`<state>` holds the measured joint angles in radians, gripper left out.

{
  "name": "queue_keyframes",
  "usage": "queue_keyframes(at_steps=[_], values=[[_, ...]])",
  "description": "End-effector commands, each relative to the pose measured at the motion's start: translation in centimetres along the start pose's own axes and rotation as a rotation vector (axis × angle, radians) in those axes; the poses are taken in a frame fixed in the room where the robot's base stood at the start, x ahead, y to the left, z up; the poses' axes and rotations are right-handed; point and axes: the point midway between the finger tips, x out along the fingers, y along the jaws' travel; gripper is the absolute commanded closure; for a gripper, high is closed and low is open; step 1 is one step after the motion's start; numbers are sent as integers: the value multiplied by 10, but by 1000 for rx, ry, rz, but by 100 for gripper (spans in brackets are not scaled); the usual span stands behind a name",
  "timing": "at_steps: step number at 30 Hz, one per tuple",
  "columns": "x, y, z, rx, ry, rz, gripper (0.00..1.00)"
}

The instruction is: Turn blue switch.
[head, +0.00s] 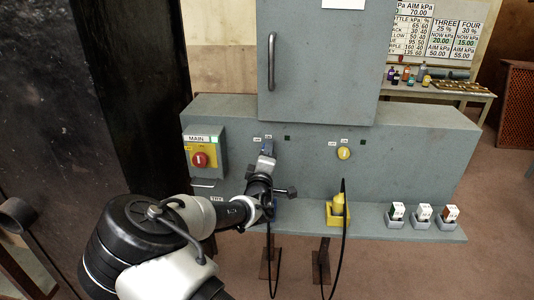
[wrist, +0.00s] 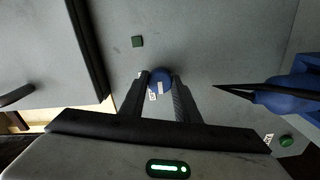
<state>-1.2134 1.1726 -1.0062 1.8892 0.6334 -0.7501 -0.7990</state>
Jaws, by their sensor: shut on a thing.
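The blue switch (wrist: 160,76) is a round knob on the grey panel, with small white labels beside it. My gripper (wrist: 160,84) has one finger on each side of the knob and is shut on it. In the head view my gripper (head: 266,158) reaches up to the panel left of centre and hides most of the switch. The switch's exact angle is hard to read. A yellow switch (head: 344,153) sits on the same panel to the right.
A red rotary knob (head: 200,160) on a yellow plate marked MAIN is at the left. On the ledge stand a yellow holder (head: 338,219) with a black cable and several small labelled boxes (head: 424,212). A blue tool (wrist: 290,96) lies right in the wrist view. A cabinet door handle (head: 271,61) juts out above.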

Motion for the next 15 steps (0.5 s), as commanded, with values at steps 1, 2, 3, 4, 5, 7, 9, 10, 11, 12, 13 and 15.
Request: queue_keyframes(at_steps=[1, 2, 3, 4, 5, 7, 9, 10, 11, 12, 13, 15], values=[[0, 0, 0, -3, 0, -1, 94], [0, 0, 0, -3, 0, -1, 94], [0, 0, 0, -3, 0, -1, 94], [0, -1, 0, -3, 0, -1, 94], [0, 0, 0, -3, 0, -1, 66], [0, 0, 0, -2, 0, -1, 54], [0, 0, 0, -2, 0, -1, 52], [0, 0, 0, -1, 0, -1, 52], [0, 0, 0, -1, 0, -1, 52], [0, 0, 0, -1, 0, -1, 52], [0, 0, 0, -1, 0, -1, 52], [0, 0, 0, -1, 0, 0, 52]])
